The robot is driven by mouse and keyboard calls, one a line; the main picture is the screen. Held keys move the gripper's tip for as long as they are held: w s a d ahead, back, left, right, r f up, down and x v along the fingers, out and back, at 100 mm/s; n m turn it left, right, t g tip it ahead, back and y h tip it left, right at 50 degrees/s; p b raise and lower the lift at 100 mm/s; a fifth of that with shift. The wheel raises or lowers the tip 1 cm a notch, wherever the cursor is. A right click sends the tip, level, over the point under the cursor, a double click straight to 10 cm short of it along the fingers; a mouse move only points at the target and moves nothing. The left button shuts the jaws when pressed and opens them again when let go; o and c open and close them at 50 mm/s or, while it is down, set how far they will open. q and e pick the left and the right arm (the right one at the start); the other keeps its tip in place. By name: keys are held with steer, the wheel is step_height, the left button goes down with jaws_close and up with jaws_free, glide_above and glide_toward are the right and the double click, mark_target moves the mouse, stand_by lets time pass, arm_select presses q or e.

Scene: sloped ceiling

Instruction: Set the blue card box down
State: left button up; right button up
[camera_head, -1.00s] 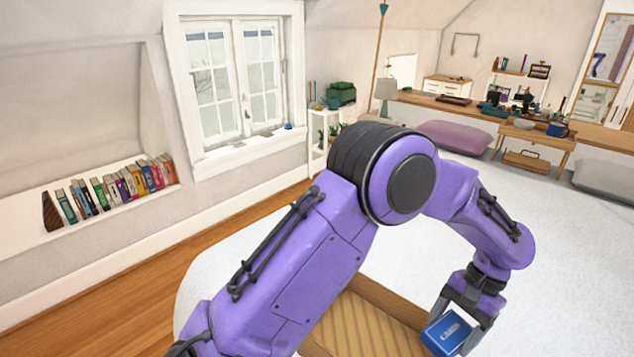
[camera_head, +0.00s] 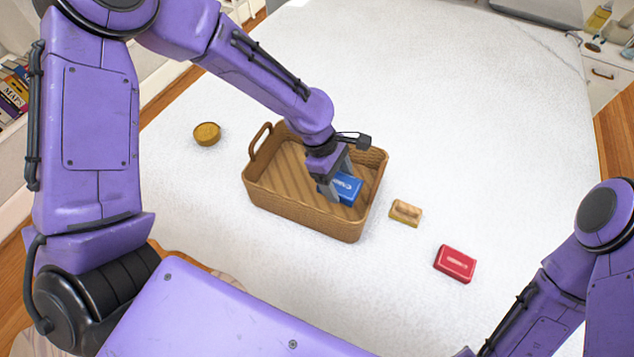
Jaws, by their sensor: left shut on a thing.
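The blue card box (camera_head: 347,188) is a small blue block with pale lettering. My left gripper (camera_head: 336,188) is shut on it and points down inside the brown woven basket (camera_head: 300,213). The box is within the basket's walls, at the right part of the basket. I cannot tell whether it touches the basket floor. The gripper fingers hide part of the box. My right arm shows at the lower right, but its gripper is outside the view.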

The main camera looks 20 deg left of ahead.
mark_target(341, 210)
arm_select(q)
step_height(341, 210, down, 10)
steer(key=shift+w+d, duration=0.1)
steer(key=o, duration=0.9)
steer(key=v, duration=1.2)
